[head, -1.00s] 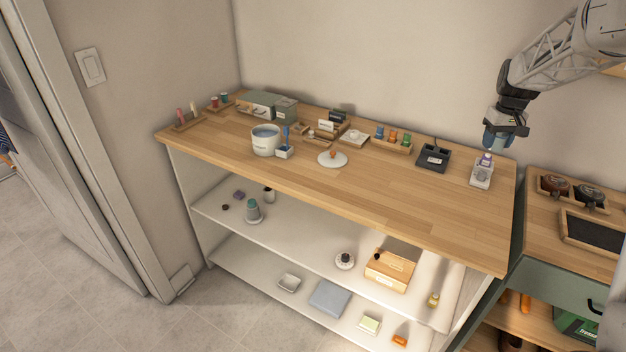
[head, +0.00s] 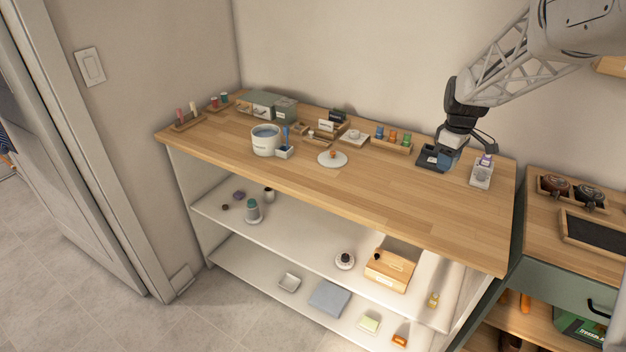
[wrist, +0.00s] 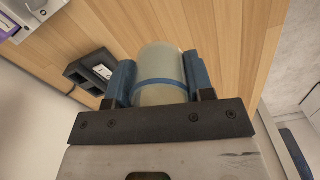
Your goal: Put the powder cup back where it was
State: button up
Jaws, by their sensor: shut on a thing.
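My gripper (head: 446,158) is low over the right part of the wooden counter, beside or in front of the black station (head: 427,163); the exact gap cannot be told. In the wrist view its two blue fingers are shut on a pale, translucent powder cup (wrist: 160,62) with a blue band. The cup sits between the fingers, with bare wood behind it. The black station, with a white label, also shows left of the cup in the wrist view (wrist: 80,74). In the head view the cup is mostly hidden by the gripper.
A white device with a purple top (head: 481,175) stands to the right of my gripper. A tray of coloured small containers (head: 392,142) is at the left, near the wall. A white round plate (head: 332,159) and a pot (head: 265,141) are farther left. The counter's front middle is clear.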

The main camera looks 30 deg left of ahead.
jog(key=s+a+f+n, duration=0.2)
jog(key=s+a+n, duration=0.8)
jog(key=s+a, duration=0.1)
jog(key=s+a+f+n, duration=0.3)
jog(key=s+a+n, duration=0.7)
jog(key=s+a, duration=0.2)
jog(key=shift+s+a+f+n, duration=0.2)
jog(key=shift+s+a+n, duration=0.15)
jog(key=shift+a, duration=0.55)
jog(key=shift+w+a, duration=0.1)
jog(key=shift+w, duration=0.1)
send_over(313, 179)
jog(key=shift+f, duration=0.7)
jog(key=shift+f, duration=0.15)
jog(key=shift+f, duration=1.65)
jog(key=shift+f, duration=0.15)
jog(key=o, duration=0.9)
